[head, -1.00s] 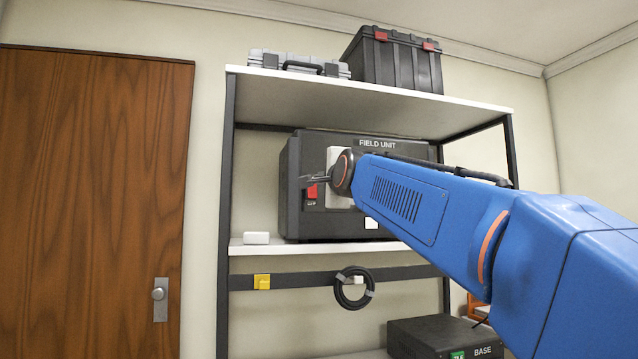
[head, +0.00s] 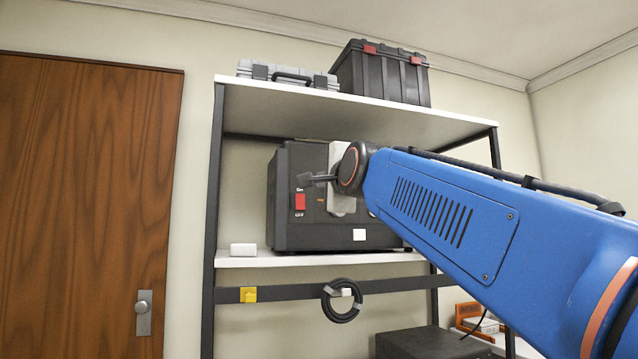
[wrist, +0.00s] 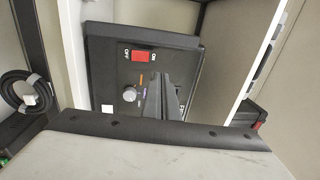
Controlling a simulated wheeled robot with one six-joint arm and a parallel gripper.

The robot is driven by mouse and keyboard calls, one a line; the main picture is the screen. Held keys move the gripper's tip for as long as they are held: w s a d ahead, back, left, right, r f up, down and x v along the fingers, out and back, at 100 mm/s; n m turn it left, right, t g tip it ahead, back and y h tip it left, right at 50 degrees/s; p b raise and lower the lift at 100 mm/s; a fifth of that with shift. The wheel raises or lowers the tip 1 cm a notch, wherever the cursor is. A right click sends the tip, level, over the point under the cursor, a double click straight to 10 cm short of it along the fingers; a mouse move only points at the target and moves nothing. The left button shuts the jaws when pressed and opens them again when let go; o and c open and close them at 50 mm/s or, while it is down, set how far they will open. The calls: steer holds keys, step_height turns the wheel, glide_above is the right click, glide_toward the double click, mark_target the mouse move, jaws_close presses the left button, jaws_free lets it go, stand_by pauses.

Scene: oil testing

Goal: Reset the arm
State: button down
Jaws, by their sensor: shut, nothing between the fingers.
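My gripper (head: 304,180) is shut and empty, in front of the black field unit (head: 285,225) on the middle shelf. In the head view its tips lie just above the unit's red switch (head: 300,202). In the wrist view my gripper's dark fingers (wrist: 170,80) are together over the unit's panel, below and right of the red switch (wrist: 139,55), marked ON and OFF, and right of a round knob (wrist: 130,93). I cannot tell the gap between fingertips and panel. My blue arm hides the unit's right part.
The shelf rack's middle board (head: 340,258) holds a small white block (head: 243,249). A coiled black cable (head: 341,300) and a yellow piece (head: 248,294) hang on the rail below. Cases stand on the top board (head: 450,118). A wooden door (head: 80,200) is at left.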

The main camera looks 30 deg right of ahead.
steer(key=s+a+f+n+g+y, duration=0.1)
steer(key=a+f+n+g+y, duration=0.25)
steer(key=f, duration=1.15)
steer(key=s+a+f+n+g+y, duration=0.1)
steer(key=a+f+n+g, duration=0.45)
steer(key=f, duration=1.05)
steer(key=s+a+f+n+g, duration=0.1)
steer(key=s+f+n, duration=0.3)
steer(key=f, duration=0.6)
steer(key=s+a+f+n+g, duration=0.1)
steer(key=s+f+n, duration=0.3)
steer(key=s+f, duration=0.4)
steer(key=s+a+f+n+g, duration=0.2)
steer(key=s+f+n, duration=0.2)
steer(key=f, duration=0.9)
steer(key=shift+s+f+g+y, duration=0.3)
steer(key=shift+s+g+y, duration=0.15)
steer(key=shift+s, duration=0.6)
steer(key=shift+d, duration=0.1)
